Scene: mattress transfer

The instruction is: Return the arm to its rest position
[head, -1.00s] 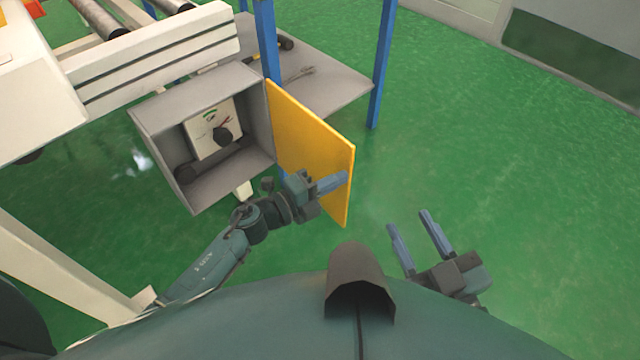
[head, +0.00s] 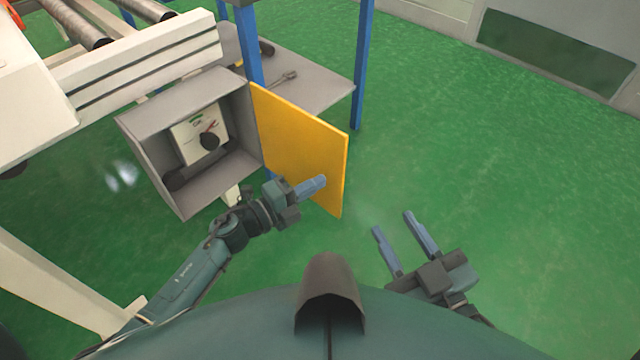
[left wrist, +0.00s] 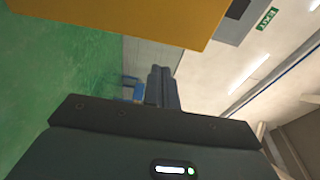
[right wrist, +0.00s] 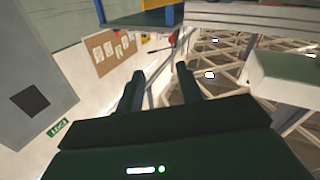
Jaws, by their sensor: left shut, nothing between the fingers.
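My left gripper (head: 312,187) is shut and empty. In the head view it is in front of the open yellow door (head: 305,145) of a grey box; I cannot tell whether they touch. In the left wrist view the left fingers (left wrist: 162,88) are together, and the yellow door (left wrist: 130,18) fills the top. My right gripper (head: 394,232) is open and empty over the green floor, right of the door. Its two fingers also show apart in the right wrist view (right wrist: 160,85).
The grey box (head: 150,110) holds a panel with a dark knob (head: 209,141). A roller conveyor (head: 140,55) stands at upper left. A grey shelf (head: 320,88) with blue posts (head: 362,60) is behind the door. The green floor (head: 500,190) at right is clear.

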